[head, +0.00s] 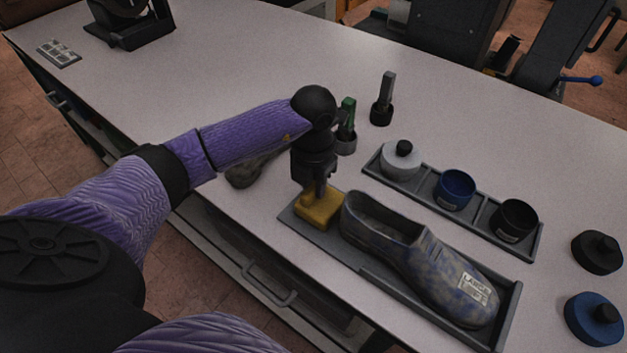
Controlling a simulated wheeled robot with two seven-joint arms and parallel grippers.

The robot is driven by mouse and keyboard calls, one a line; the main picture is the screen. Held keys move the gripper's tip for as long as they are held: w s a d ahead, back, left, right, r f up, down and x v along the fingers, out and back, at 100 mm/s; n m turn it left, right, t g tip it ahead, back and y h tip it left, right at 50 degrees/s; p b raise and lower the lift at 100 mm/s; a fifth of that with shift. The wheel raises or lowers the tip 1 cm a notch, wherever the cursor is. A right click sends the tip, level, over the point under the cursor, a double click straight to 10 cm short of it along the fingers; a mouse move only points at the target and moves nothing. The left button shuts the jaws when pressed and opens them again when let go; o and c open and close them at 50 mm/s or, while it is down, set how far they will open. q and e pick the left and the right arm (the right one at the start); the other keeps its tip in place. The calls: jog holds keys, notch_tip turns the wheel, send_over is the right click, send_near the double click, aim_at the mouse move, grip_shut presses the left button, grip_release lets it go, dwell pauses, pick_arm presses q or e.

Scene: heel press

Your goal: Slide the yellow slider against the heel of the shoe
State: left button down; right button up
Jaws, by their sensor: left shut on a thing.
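The yellow slider (321,214) sits on the left end of a grey tray (296,227). The blue-grey mottled shoe (405,248) lies in the same tray with its heel toward the slider and its toe toward the lower right. The slider is right beside the heel; I cannot tell whether they touch. My left gripper (317,191) points down onto the top of the slider and is shut on it, partly hiding it. My right gripper is not in view.
A rack (535,243) behind the shoe holds white (401,160), blue (455,190) and black (515,220) pots. Black (597,252) and blue (594,319) lids lie at right. Two brush-like tools, green (347,118) and grey (387,92), stand behind my gripper. Another shoe (247,172) is partly hidden by my arm.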

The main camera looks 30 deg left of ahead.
aim_at(324, 201)
pick_arm(q)
jog(key=shift+r, duration=0.1)
dwell(0.7)
jog(key=shift+d, duration=0.35)
jog(key=shift+d+p, duration=0.3)
jog(key=shift+d, duration=0.55)
jog(key=shift+c, duration=2.4)
grip_release()
notch_tip(324, 201, up, 10)
jog(key=p, duration=0.1)
